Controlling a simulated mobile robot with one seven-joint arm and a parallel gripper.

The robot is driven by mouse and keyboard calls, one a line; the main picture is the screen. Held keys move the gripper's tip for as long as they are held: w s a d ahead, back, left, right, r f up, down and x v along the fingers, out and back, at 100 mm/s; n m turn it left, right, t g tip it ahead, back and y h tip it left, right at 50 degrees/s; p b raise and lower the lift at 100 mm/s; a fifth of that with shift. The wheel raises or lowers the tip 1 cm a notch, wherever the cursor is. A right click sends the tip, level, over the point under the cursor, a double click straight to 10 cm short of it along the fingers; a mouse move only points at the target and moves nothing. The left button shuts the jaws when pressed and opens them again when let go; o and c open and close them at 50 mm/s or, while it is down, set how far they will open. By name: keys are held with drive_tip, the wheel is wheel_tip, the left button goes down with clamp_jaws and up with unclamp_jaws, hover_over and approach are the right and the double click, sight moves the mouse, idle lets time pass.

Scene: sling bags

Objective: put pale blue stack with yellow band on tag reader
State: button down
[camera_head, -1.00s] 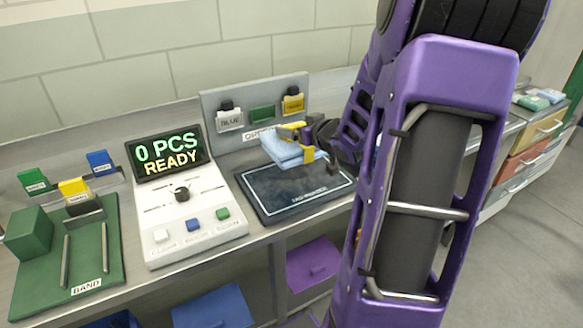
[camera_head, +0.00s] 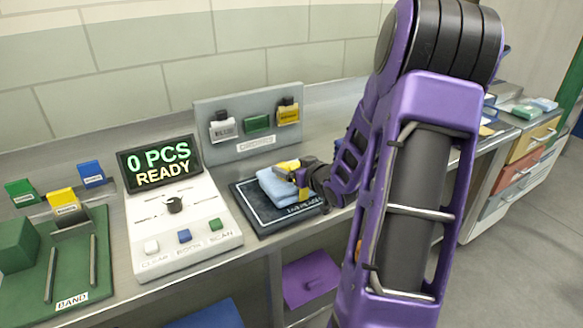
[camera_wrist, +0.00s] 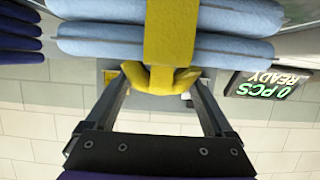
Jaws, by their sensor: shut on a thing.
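The pale blue stack (camera_head: 272,186) with its yellow band is over the tag reader (camera_head: 247,205), a dark flat pad on the bench. It looks very low over the pad or resting on it; I cannot tell which. My gripper (camera_head: 299,178) reaches in from the right and is shut on the yellow band. In the wrist view the stack (camera_wrist: 100,40) fills the top, and the yellow band (camera_wrist: 172,40) runs down to a knot between the fingers of my gripper (camera_wrist: 160,78). The stack hides much of the pad.
A console (camera_head: 180,225) with a screen reading "0 PCS READY" (camera_head: 160,164) stands left of the reader. A grey rack (camera_head: 250,125) with coloured tags stands behind. A green band station (camera_head: 75,270) is at far left. Dark blue folded items (camera_wrist: 20,35) show in the wrist view's corner.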

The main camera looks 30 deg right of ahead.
drive_tip(key=shift+f, duration=0.15)
unclamp_jaws()
drive_tip(key=shift+r, duration=0.3)
drive_tip(key=p+v, duration=0.2)
drive_tip(key=v, duration=1)
drive_tip(key=shift+f, duration=0.1)
